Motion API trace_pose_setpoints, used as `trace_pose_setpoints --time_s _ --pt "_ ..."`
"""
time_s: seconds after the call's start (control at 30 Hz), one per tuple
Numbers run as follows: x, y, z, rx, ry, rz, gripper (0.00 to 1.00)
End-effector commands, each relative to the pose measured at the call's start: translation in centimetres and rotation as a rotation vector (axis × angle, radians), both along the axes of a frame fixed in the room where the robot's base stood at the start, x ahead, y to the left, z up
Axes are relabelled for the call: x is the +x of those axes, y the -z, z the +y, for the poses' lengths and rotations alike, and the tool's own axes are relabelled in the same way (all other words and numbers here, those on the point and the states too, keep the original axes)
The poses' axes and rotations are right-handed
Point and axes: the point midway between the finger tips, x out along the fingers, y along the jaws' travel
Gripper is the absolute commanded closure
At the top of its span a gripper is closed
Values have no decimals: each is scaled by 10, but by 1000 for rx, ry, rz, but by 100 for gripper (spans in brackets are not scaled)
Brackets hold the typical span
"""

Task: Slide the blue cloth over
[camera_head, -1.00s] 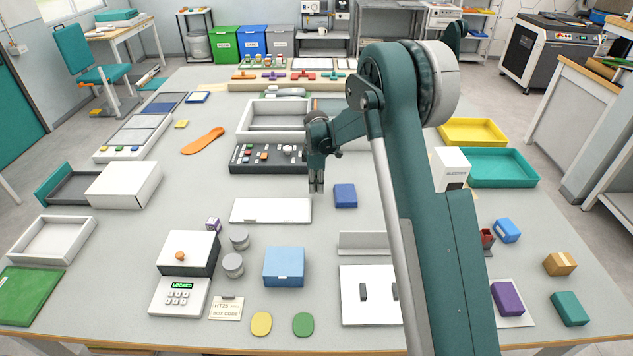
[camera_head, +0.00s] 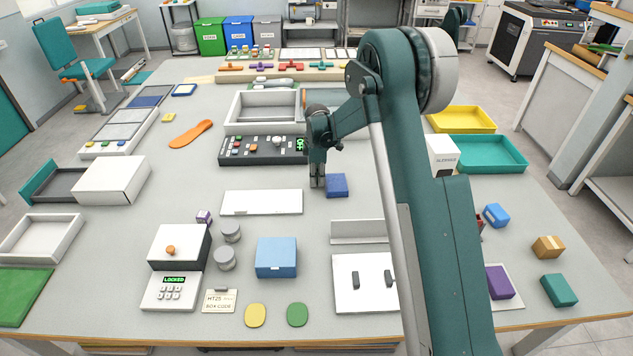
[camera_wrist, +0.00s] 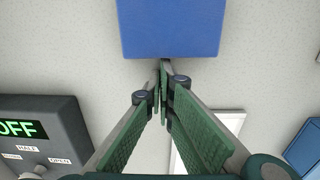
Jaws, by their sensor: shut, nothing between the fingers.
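The blue cloth (camera_head: 337,185) appears as a dark blue, folded block lying flat on the table, right of centre. It also fills the top middle of the wrist view (camera_wrist: 171,25). My gripper (camera_head: 317,184) points down just left of the cloth, with its fingers shut and empty. In the wrist view the closed fingertips (camera_wrist: 164,72) are at the cloth's near edge. I cannot tell whether they touch it.
A dark control panel (camera_head: 240,150) with a green display stands behind left of my gripper. A white flat board (camera_head: 262,202) lies to the front left. A light blue box (camera_head: 276,258) and a white bracket (camera_head: 358,232) stand nearer the front.

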Motion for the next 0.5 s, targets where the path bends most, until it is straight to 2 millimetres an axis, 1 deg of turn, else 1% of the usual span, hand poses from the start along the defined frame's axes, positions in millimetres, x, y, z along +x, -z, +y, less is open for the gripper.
trace_pose_setpoints --time_s 0.17,0.5 --pt "0 1 -21 0 2 0 100" --pt "0 1 -90 0 3 0 100"
